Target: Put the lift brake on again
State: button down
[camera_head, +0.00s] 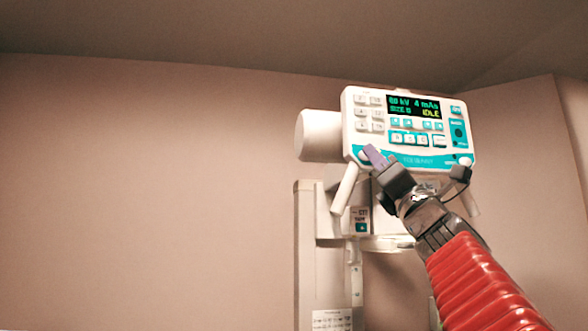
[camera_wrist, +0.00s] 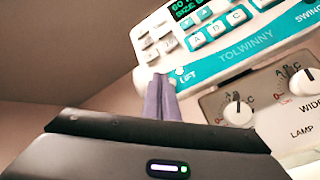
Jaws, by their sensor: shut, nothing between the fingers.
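The white and teal control panel (camera_head: 408,128) is on the x-ray unit's head, with a lit display reading about "60 kV 4 mAs" and "IDLE". The word LIFT (camera_wrist: 187,76) is printed at the panel's lower left corner in the wrist view. A pale rounded part (camera_wrist: 144,76) shows beside it, partly behind my fingers. My gripper (camera_head: 372,153) is shut and empty, its purple fingers at that corner. It also shows in the wrist view (camera_wrist: 162,88), with the tips over or just in front of the corner. I cannot tell whether they touch, nor the brake's state.
Two white handles, the left one (camera_head: 344,188) clearer, hang below the panel. Two dial knobs, one (camera_wrist: 238,112) near my fingers, sit below it. The column (camera_head: 306,255) stands below left. The wall to the left is bare and free.

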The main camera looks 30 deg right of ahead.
dwell(0.4)
jog(key=shift+s, duration=0.45)
jog(key=shift+s+a, duration=0.1)
jog(key=s, duration=0.2)
jog(key=s+a, duration=0.1)
jog(key=s, duration=0.2)
jog(key=shift+s+a, duration=0.3)
jog(key=shift+a, duration=0.05)
dwell(0.7)
